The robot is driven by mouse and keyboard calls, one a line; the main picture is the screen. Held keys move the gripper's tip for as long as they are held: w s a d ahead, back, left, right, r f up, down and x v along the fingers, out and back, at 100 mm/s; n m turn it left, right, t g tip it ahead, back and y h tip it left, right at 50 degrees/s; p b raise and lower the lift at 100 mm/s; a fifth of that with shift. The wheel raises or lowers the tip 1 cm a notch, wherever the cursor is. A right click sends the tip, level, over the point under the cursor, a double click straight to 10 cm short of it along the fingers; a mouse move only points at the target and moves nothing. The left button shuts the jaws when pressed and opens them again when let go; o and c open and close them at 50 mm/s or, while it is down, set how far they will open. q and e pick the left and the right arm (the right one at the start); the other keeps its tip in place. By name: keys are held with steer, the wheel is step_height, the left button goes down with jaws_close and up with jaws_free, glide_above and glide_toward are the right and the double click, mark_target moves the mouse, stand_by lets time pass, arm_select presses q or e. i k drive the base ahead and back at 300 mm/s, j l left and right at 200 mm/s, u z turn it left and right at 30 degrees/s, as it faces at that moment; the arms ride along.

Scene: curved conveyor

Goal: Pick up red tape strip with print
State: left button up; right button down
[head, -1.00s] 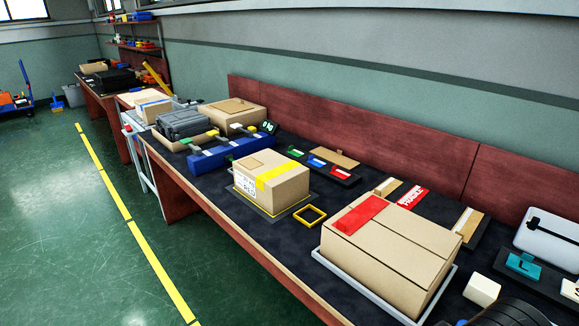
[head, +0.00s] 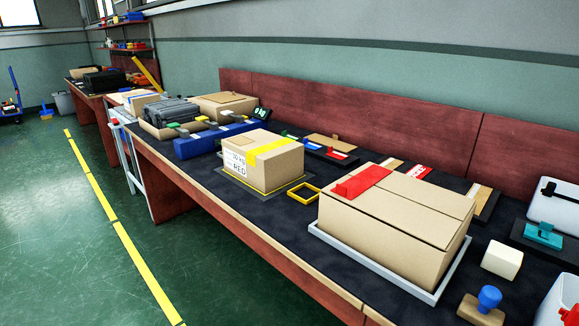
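A red strip with white print (head: 418,172) lies on the bench behind the large cardboard box (head: 390,225), which hides part of it. Plain red tape (head: 362,182) lies on top of that box at its left end, with a small raised red piece. The box stands in a pale grey tray (head: 425,294). Neither of my grippers is in view.
A smaller box with yellow tape (head: 262,158) and a yellow square frame (head: 305,192) stand to the left. A blue-handled stamp (head: 488,299), a white block (head: 502,260) and a teal tool (head: 543,235) are at the right. A red board (head: 400,118) backs the bench.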

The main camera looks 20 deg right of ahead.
mark_target(419, 171)
steer(key=z, duration=1.5)
